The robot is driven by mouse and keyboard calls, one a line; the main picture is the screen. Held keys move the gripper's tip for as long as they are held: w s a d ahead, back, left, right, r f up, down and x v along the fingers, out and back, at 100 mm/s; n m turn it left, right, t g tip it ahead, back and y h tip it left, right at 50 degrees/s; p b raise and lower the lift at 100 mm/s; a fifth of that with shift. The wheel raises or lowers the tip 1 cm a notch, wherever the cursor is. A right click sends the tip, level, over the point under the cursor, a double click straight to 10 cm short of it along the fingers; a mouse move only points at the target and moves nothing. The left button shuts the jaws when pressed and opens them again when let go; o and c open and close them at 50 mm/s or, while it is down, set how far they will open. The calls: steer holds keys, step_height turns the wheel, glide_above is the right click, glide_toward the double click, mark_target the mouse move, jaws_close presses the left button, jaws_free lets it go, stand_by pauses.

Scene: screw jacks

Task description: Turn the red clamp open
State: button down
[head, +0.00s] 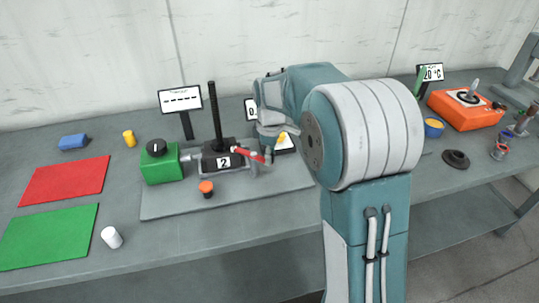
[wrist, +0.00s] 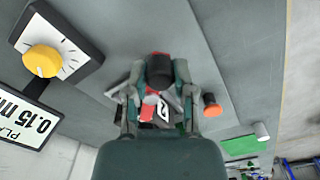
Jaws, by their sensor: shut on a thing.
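The red clamp (head: 247,154) sticks out from the right side of a black block (head: 216,158) marked "2", which carries a tall dark threaded post (head: 215,110). My gripper (head: 268,152) is at the clamp's outer end, partly hidden by my arm in the head view. In the wrist view, the teal fingers of my gripper (wrist: 160,75) are close on both sides of a dark round end with red at its edge. More red of the clamp (wrist: 148,109) shows below it, beside the "2" label. The exact finger contact is hard to see.
A green block (head: 161,165) with a black knob stands left of the jack. An orange button (head: 206,188) is in front. Displays (head: 180,99) stand behind. A yellow knob (wrist: 42,61) on a dial panel is near my gripper. Red and green mats lie left.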

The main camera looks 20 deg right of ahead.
steer(key=shift+s+m, duration=0.15)
steer(key=shift+m, duration=0.35)
steer(key=a+m, duration=0.7)
steer(key=m, duration=1)
steer(key=shift+a, duration=0.4)
stand_by(0.4)
steer(key=shift+c, duration=2.3)
jaws_free()
steer(key=shift+w+a, duration=0.1)
steer(key=shift+w, duration=0.1)
